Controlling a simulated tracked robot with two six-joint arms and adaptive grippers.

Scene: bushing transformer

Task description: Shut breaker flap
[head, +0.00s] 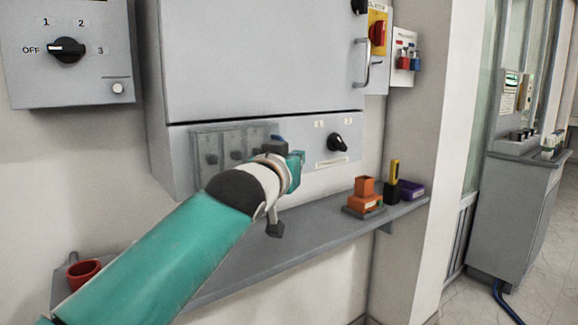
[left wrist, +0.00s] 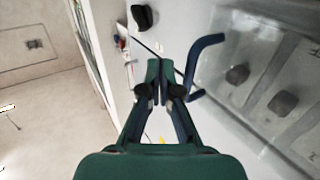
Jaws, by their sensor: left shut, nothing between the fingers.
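The breaker flap (head: 222,140) is a clear, greyish cover on the lower panel of the grey cabinet. It stands over several dark breaker switches, which show through it. It also shows in the left wrist view (left wrist: 262,75), with a bent blue handle (left wrist: 205,42) at its near edge. I cannot tell whether the flap lies fully flush. My left gripper (head: 297,160) is at the flap's right end and hides part of it. In the left wrist view, the gripper (left wrist: 163,68) is shut and empty, with its fingertips beside the blue handle. Contact is unclear. My right gripper is not in view.
A black rotary knob (head: 338,143) sits right of the flap. A grey shelf (head: 318,224) runs below the cabinet, holding orange blocks (head: 364,195), a black holder (head: 391,192), a purple box (head: 411,190) and a red cup (head: 84,273). A door handle (head: 366,62) projects above.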

